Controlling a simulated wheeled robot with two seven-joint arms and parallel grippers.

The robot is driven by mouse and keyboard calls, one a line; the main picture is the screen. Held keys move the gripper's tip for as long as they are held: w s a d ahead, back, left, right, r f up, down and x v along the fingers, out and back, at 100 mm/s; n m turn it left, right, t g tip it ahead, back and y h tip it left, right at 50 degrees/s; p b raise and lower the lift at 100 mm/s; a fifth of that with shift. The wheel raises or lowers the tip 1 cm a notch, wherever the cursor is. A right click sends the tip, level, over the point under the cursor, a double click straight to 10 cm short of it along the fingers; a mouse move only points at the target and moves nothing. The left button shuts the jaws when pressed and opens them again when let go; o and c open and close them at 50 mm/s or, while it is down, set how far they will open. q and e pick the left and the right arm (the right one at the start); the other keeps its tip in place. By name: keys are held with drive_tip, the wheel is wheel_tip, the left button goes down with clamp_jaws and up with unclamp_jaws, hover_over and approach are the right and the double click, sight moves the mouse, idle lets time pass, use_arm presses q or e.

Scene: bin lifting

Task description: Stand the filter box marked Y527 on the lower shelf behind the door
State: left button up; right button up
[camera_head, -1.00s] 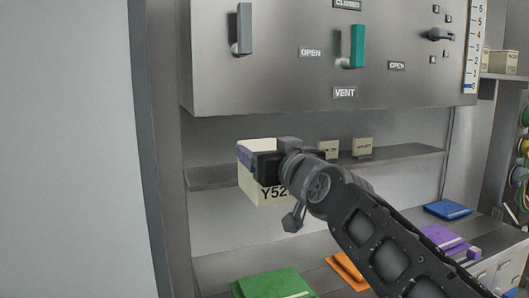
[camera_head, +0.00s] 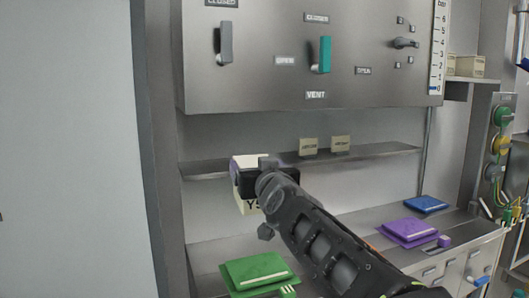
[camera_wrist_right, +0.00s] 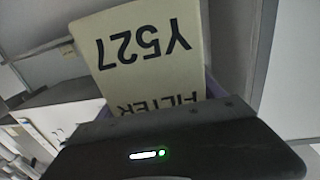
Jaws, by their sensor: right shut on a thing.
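The filter box marked Y527 (camera_head: 251,204) is cream with a purple band. It is at the left end of the lower shelf (camera_head: 375,152), in front of the shelf edge in the head view; whether it touches the shelf I cannot tell. My right gripper (camera_head: 262,180) is shut on it and covers much of its face. In the right wrist view the box (camera_wrist_right: 150,50) shows its Y527 and FILTER print upside down, with the gripper body below it. A pale grey door-like panel (camera_head: 65,150) fills the left side. My left gripper is not in view.
Two small cream blocks (camera_head: 309,146) stand on the shelf to the right. A panel with levers (camera_head: 300,55) hangs above. Green (camera_head: 258,270), purple (camera_head: 405,232) and blue (camera_head: 426,204) flat items lie on the counter below. The shelf between box and blocks looks clear.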

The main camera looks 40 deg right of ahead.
drive_tip(key=w+a+f+n+y, duration=0.1)
drive_tip(key=w+a+f, duration=0.3)
drive_tip(key=f, duration=0.6)
drive_tip(key=w+a+f+n+t+y, duration=0.1)
drive_tip(key=w+a+f+y, duration=0.2)
drive_tip(key=f, duration=0.6)
drive_tip(key=w+a+f, duration=0.4)
drive_tip(key=a+f, duration=0.2)
drive_tip(key=f, duration=0.4)
drive_tip(key=s+a+f+n+y, duration=0.2)
drive_tip(key=a+f+n+y, duration=0.1)
drive_tip(key=a+f, duration=0.9)
drive_tip(key=shift+s+a+f+t+y, duration=0.15)
drive_tip(key=shift+a+f+t+y, duration=0.2)
drive_tip(key=shift+f, duration=0.3)
drive_tip(key=shift+d, duration=0.1)
